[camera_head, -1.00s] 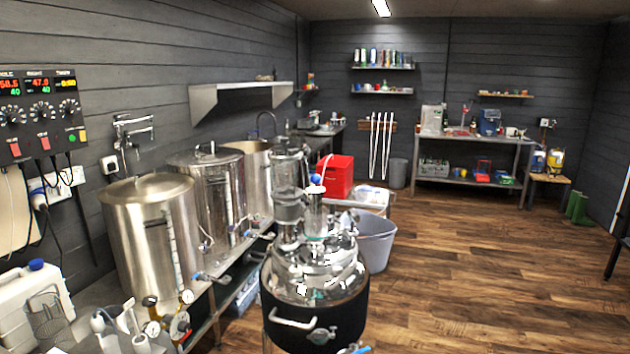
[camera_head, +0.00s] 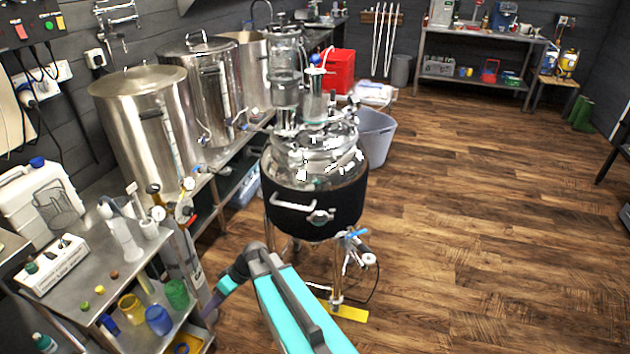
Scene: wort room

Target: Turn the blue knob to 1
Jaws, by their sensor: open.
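No knob that is clearly blue stands out. A small blue lever (camera_head: 356,233) sits on the valve under the black-jacketed vessel (camera_head: 312,215). A white box (camera_head: 50,263) on the bench at left has dark green-looking knobs (camera_head: 30,267); its lettering is too small to read. My turquoise and grey arm rises from the bottom middle and bends down to the left. My gripper (camera_head: 212,303), small and purplish, is at its end by the bench's right edge, open and apart from the white box and the blue lever. Its fingers are hard to make out.
The control panel (camera_head: 30,25) is cut off at top left. The wooden floor (camera_head: 480,220) at right is clear.

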